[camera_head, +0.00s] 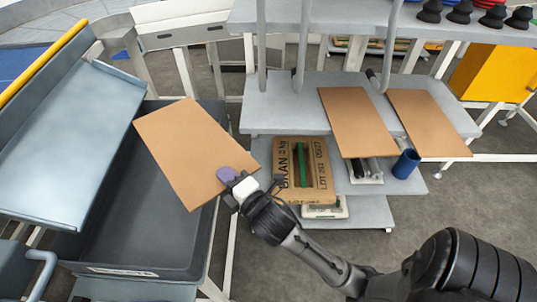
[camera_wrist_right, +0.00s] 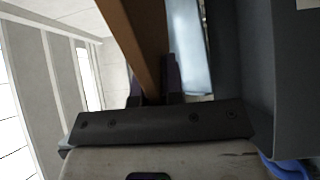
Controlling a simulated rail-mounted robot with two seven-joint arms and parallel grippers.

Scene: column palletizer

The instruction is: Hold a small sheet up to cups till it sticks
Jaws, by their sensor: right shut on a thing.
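A brown rectangular sheet (camera_head: 185,148) is held by one edge in my right gripper (camera_head: 232,180), tilted above the dark grey bin at the left. The right wrist view shows the sheet (camera_wrist_right: 138,38) as a narrow brown strip running up from between the two dark fingers of the gripper (camera_wrist_right: 154,92), which is shut on it. Several black ribbed cups (camera_head: 459,12) stand on the top shelf at the upper right, well apart from the sheet; I cannot tell whether these are the task's cups. My left gripper is not in view.
Two similar brown sheets (camera_head: 357,122) (camera_head: 428,122) lie on the grey middle shelf (camera_head: 275,112). Below are a brown printed sack (camera_head: 318,177) and a blue cup (camera_head: 406,163). The dark bin (camera_head: 110,245) and a sloping grey panel (camera_head: 75,140) fill the left. A yellow box (camera_head: 490,70) stands right.

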